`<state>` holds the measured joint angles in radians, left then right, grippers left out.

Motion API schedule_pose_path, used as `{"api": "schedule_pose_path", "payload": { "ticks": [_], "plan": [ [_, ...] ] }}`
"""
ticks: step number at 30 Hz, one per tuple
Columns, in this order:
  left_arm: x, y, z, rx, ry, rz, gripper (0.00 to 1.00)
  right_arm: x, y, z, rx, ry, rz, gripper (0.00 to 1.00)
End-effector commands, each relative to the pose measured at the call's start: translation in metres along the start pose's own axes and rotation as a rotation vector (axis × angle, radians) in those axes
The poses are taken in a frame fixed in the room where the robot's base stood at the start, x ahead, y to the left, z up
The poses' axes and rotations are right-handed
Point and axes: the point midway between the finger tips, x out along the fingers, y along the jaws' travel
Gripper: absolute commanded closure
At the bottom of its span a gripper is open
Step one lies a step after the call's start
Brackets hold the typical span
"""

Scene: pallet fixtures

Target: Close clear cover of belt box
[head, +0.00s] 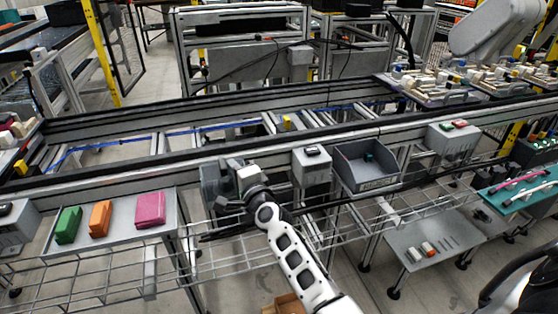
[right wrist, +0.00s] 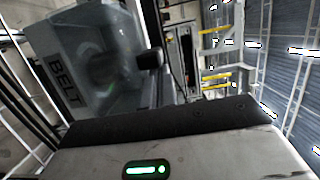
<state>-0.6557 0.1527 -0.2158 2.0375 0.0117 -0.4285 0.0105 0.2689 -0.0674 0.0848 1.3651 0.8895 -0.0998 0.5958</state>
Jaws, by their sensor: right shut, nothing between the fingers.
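The belt box (head: 210,185) is a grey, see-through-looking unit on the front side of the conveyor frame, left of centre. In the right wrist view its clear cover (right wrist: 85,65) fills the upper left, with the word BELT on it and a blurry rounded shape behind it. My right gripper (head: 236,168) is at the box's upper right side and partly hides it. It is shut and empty, and its dark fingertip (right wrist: 150,60) appears beside the cover's right edge. I cannot tell whether they touch, or how far the cover is open. My left gripper is not in view.
A grey button box (head: 312,172) and an open grey bin (head: 368,168) are just right of my gripper on the rail. A shelf (head: 120,228) with green, orange and pink blocks is at left. Wire racks (head: 225,262) run below. A yellow-marked frame (right wrist: 215,75) stands behind.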

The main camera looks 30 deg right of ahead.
Motion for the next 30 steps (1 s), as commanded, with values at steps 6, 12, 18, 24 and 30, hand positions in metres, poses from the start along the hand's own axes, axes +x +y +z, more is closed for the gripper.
{"api": "schedule_pose_path", "payload": {
  "ticks": [6,12,18,24,30],
  "plan": [
    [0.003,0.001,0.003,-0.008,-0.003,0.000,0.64,-0.001,0.002,-0.011,-0.002,-0.011,0.001,1.00],
    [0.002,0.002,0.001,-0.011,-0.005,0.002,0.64,-0.024,0.001,-0.031,0.002,-0.016,0.004,1.00],
    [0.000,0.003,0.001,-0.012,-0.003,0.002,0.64,-0.069,0.001,-0.033,0.002,-0.013,0.003,1.00],
    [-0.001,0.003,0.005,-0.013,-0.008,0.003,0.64,-0.096,0.001,-0.033,0.001,-0.013,0.001,1.00],
    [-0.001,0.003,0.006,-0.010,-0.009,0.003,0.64,-0.104,0.000,-0.034,0.001,-0.012,0.000,1.00]
  ]
}}
